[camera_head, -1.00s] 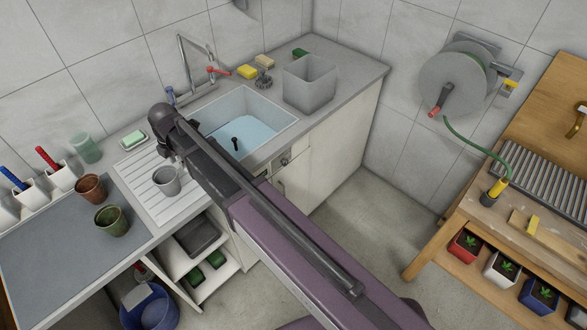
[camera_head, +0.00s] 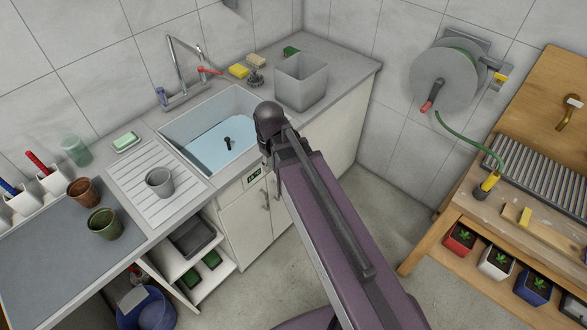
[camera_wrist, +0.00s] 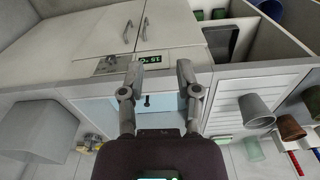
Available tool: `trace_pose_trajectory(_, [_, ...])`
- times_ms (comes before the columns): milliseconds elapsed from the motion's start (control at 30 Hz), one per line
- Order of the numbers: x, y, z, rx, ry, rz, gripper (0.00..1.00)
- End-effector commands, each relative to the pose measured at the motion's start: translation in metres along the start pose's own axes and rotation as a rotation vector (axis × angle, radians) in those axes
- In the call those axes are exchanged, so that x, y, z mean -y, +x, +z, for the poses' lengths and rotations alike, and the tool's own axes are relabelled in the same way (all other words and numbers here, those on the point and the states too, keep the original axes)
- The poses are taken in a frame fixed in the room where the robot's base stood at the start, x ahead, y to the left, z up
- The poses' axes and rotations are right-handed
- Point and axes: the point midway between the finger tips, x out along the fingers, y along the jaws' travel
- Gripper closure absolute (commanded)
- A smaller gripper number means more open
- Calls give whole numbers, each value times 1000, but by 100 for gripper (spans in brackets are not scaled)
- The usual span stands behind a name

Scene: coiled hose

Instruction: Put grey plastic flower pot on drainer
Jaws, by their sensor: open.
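The grey plastic flower pot (camera_head: 160,182) stands upright on the ribbed white drainer (camera_head: 132,168), left of the sink. It also shows in the wrist view (camera_wrist: 256,110), on the drainer (camera_wrist: 228,101). My gripper (camera_wrist: 158,68) is open and empty in the wrist view. It is in front of the cabinet and sink edge, apart from the pot. In the head view my arm hides the gripper's fingers.
The sink (camera_head: 178,127) holds water. A brown pot (camera_head: 83,192) and a green pot (camera_head: 104,224) stand on the grey mat. A large grey bin (camera_head: 301,84) stands right of the sink. A hose reel (camera_head: 444,78) hangs on the wall.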

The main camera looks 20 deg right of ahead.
Motion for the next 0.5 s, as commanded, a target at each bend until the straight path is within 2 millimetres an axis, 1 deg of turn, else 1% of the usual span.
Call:
trace_pose_trajectory(33, [-6, 0, 17, 4, 87, 1, 57])
trace_pose_trajectory(100, [-14, -1, 31, 10, 202, 3, 57])
trace_pose_trajectory(200, [-22, -1, 48, 17, 334, 5, 57])
trace_pose_trajectory(333, [-28, -1, 60, 23, 438, 6, 57])
trace_pose_trajectory(500, [-31, -2, 63, 25, 478, 7, 57])
